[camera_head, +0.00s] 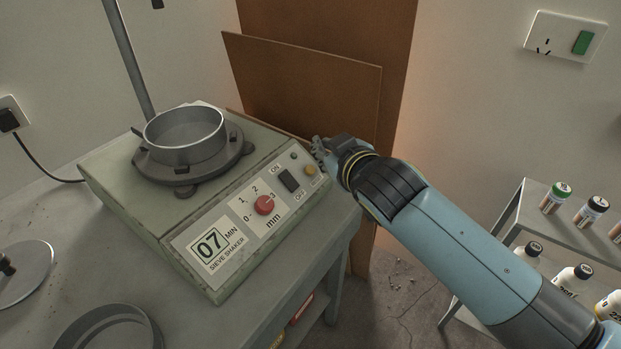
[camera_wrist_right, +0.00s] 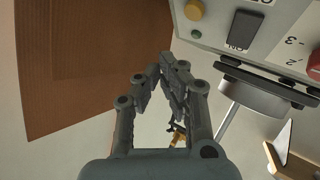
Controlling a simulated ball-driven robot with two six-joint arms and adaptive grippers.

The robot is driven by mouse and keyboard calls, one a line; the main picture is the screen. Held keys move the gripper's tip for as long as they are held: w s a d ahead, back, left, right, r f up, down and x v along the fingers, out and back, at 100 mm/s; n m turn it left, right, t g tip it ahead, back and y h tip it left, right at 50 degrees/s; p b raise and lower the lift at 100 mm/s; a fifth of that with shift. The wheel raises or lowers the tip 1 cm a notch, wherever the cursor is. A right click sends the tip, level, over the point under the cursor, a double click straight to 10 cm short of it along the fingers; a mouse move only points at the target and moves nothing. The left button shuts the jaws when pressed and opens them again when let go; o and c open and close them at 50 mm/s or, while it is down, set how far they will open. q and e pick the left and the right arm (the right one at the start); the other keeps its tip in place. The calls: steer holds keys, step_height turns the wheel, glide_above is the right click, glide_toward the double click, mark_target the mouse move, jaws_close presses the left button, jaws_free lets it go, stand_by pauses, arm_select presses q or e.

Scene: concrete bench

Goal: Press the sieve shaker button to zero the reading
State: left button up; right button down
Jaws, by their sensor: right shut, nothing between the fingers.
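The sieve shaker (camera_head: 150,215) is a pale green box on the bench with a metal sieve pan (camera_head: 186,133) on top. Its sloped front panel has a display (camera_head: 210,246) reading 07 MIN, a red knob (camera_head: 264,205), a black rocker switch (camera_head: 289,180) and a small yellow button (camera_head: 310,170). The button also shows at the top of the right wrist view (camera_wrist_right: 194,10), with the switch (camera_wrist_right: 243,30) beside it. My right gripper (camera_head: 320,150) is shut and empty near the panel's right end. Its fingertips (camera_wrist_right: 170,66) appear apart from the button. My left gripper is not in view.
Brown boards (camera_head: 320,85) lean against the wall behind the shaker. A grey shelf (camera_head: 575,222) with several bottles stands at the right. A round lid (camera_head: 22,272) and a grey pan (camera_head: 108,330) lie on the bench at the left.

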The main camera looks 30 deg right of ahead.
steer(key=shift+w+a+f+b, duration=0.15)
steer(key=shift+w+f+b, duration=0.25)
steer(key=shift+f, duration=0.15)
steer(key=shift+w+a+f+b, duration=0.1)
steer(key=shift+w+f+b, duration=0.15)
steer(key=shift+f+b, duration=0.3)
steer(key=shift+w+a+f+b, duration=0.15)
steer(key=shift+w+f+b, duration=0.2)
steer(key=shift+f, duration=0.25)
steer(key=shift+f, duration=0.1)
steer(key=shift+w+a+f, duration=0.1)
steer(key=shift+w+f, duration=0.1)
steer(key=shift+f, duration=0.05)
steer(key=shift+w+f+b, duration=0.2)
steer(key=shift+f+b, duration=0.15)
steer(key=shift+b, duration=0.15)
stand_by(0.6)
steer(key=shift+r, duration=0.1)
steer(key=shift+s+r+p, duration=0.45)
steer(key=shift+r+p, duration=0.15)
steer(key=shift+p, duration=0.15)
steer(key=r+p, duration=0.1)
steer(key=s+d+r+p, duration=0.1)
steer(key=r+p, duration=0.1)
steer(key=s+r+p, duration=0.1)
steer(key=shift+s+d+r, duration=0.15)
steer(key=shift+s, duration=0.05)
stand_by(0.3)
